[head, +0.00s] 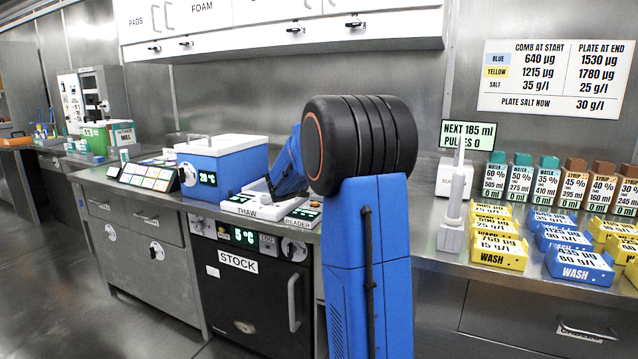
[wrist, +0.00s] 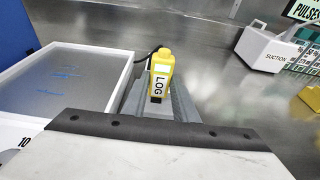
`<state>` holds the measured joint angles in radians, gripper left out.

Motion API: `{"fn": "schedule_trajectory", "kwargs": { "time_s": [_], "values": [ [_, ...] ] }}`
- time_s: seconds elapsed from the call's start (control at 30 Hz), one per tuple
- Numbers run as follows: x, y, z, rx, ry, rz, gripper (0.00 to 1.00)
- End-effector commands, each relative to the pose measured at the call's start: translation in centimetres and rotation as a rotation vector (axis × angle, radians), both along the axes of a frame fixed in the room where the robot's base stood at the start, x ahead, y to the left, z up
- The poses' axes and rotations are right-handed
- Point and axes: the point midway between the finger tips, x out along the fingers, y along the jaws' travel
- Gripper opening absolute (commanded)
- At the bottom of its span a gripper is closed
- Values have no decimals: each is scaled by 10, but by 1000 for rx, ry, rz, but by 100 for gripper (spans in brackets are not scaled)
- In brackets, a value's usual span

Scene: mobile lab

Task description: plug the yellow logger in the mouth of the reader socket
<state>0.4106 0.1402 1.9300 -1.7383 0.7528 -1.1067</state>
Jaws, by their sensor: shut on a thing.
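The yellow logger (wrist: 162,62), marked LOG, is in the middle of the wrist view. My gripper (wrist: 158,104) is shut on it; the grey fingers show at its lower end, and the dark strip and pale panel below are mine. In the head view my arm reaches over the bench, and the blue forearm and black joint hide the fingers and the logger. The reader (head: 301,214), with its lit display, sits on the bench beside the arm. Its socket mouth cannot be made out in either view, so I cannot tell whether the logger touches it.
A white-rimmed thaw plate (wrist: 118,68) lies close left of the logger; its THAW label shows in the head view (head: 248,210). A blue cooler (head: 212,160) stands behind it. A white suction unit (wrist: 268,50) is at right. Bare steel bench (wrist: 222,95) lies between.

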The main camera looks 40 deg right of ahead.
Motion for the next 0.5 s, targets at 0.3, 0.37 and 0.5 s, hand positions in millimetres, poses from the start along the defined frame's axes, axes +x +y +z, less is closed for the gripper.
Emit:
{"fn": "schedule_trajectory", "kwargs": {
  "time_s": [0.3,0.37,0.5],
  "values": [
    [0,0,-7,0,0,0,4],
    [0,0,-8,0,1,0,4],
    [0,0,-10,0,1,0,4]
  ]
}}
